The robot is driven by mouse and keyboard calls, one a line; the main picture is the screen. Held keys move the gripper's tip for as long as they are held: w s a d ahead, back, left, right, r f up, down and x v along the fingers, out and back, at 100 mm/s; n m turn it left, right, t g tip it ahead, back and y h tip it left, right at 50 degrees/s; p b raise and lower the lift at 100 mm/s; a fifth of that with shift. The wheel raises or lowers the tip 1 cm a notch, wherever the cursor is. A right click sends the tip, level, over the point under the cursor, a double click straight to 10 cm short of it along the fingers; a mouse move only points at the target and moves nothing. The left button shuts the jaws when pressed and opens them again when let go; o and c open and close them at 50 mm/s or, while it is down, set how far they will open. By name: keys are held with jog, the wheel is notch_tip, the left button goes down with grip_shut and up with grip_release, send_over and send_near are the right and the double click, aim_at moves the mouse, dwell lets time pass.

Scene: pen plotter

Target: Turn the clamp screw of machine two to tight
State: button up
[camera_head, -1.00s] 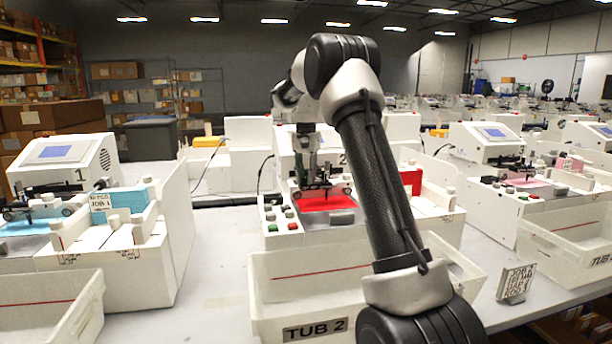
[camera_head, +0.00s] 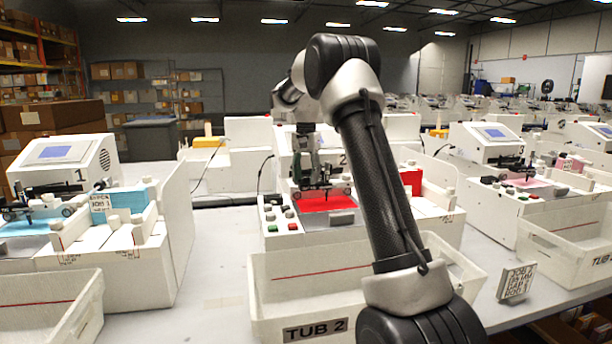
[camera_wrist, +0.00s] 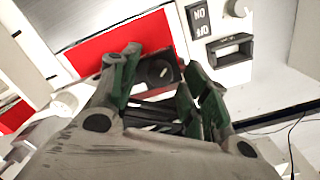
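Machine two (camera_head: 340,235) is the white plotter in the middle of the head view, with a red sheet (camera_head: 322,203) on its bed. Its dark pen carriage (camera_head: 325,188) stands over the sheet. My gripper (camera_head: 304,180) points down at the carriage. In the wrist view, the green-grey fingers of my gripper (camera_wrist: 160,68) are apart, on either side of a dark round part (camera_wrist: 160,70) on the carriage, which may be the clamp screw. A gap shows around it. The fingers partly hide the carriage, and I cannot read the screw's setting.
An on/off switch (camera_wrist: 198,18) and a white knob (camera_wrist: 237,8) sit near the fingers. Tub 2 (camera_head: 310,290) stands in front, and machine one (camera_head: 65,175) is at left. My arm hides part of machine two.

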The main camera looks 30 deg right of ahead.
aim_at(306, 177)
jog(key=shift+r, duration=0.1)
notch_tip(306, 177, up, 12)
dwell(0.5)
dwell(0.4)
